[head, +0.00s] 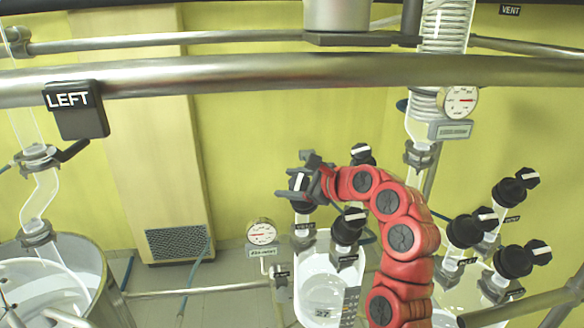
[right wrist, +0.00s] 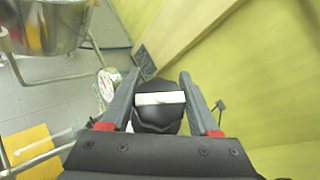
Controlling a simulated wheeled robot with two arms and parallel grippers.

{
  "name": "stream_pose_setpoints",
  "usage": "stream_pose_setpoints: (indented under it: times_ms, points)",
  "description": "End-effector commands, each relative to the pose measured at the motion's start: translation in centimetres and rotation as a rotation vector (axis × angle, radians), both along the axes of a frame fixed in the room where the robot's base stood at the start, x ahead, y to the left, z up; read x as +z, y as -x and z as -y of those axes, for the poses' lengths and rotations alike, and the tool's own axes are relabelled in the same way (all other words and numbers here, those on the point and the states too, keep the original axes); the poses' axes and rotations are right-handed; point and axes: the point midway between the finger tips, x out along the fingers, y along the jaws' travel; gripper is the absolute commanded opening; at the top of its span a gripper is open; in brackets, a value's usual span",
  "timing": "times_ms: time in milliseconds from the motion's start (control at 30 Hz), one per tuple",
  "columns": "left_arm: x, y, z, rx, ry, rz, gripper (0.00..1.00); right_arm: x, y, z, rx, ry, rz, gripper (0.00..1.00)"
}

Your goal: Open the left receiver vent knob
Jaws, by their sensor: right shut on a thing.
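The left receiver (head: 318,268) is a clear glass vessel at the lower middle of the head view. Several black knobs with white bars stand above it. My right gripper (head: 303,180) has its fingers around the left one of these, which I take to be the vent knob (head: 297,183); its label (head: 304,227) is too small to read. In the right wrist view the knob (right wrist: 158,112) sits between the two dark fingers of the right gripper (right wrist: 158,76), its white bar lying crosswise. The fingers partly hide the knob in the head view. My left gripper is out of view.
Another black knob (head: 347,228) stands just right and in front, and one (head: 361,153) is behind my red arm. More knobs (head: 465,230) crowd the right side. A round gauge (head: 262,232) is at the left. A steel rail (head: 250,72) crosses above.

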Motion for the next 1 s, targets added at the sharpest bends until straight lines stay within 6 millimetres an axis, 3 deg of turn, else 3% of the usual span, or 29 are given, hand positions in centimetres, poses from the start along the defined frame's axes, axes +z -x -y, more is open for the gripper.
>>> stream_pose_setpoints:
  times_ms: [400, 1000]
  points:
    - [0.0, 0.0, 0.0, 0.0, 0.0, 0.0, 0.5, -0.5, 0.6, -0.1, 0.314, 0.188, -0.059, 0.06]
    - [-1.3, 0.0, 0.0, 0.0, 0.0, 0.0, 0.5, -0.7, 1.2, -0.2, 0.524, 0.3, -0.096, 0.06]
